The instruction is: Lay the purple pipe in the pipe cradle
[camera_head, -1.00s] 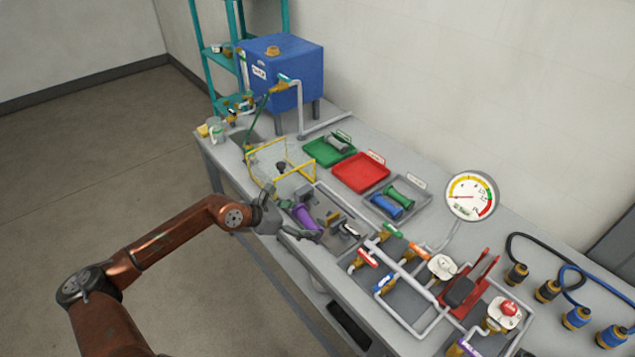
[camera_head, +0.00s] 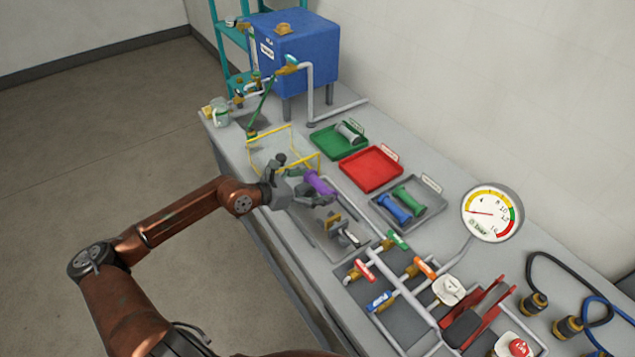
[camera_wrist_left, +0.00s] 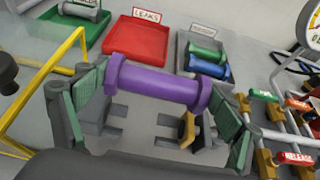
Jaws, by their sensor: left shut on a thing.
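The purple pipe (camera_head: 318,183) has flanged ends and is in my left gripper (camera_head: 312,188). In the left wrist view the pipe (camera_wrist_left: 158,84) lies crosswise between the green-padded fingers of the left gripper (camera_wrist_left: 160,92), which are shut on it at both ends. It is held above a grey bench plate. Below it, grey forked supports (camera_wrist_left: 168,121) with a yellow-brown piece beside them look like the pipe cradle; in the head view this fixture (camera_head: 335,226) stands just in front of the pipe. The pipe is apart from it. My right gripper is not in view.
A yellow-framed clear guard (camera_head: 285,150) stands left of the gripper. Behind are a green tray (camera_head: 325,146), a red tray (camera_head: 371,166) and a grey tray (camera_head: 425,212) with green and blue pipes. Coloured valve handles and pipework (camera_head: 400,275) lie to the right.

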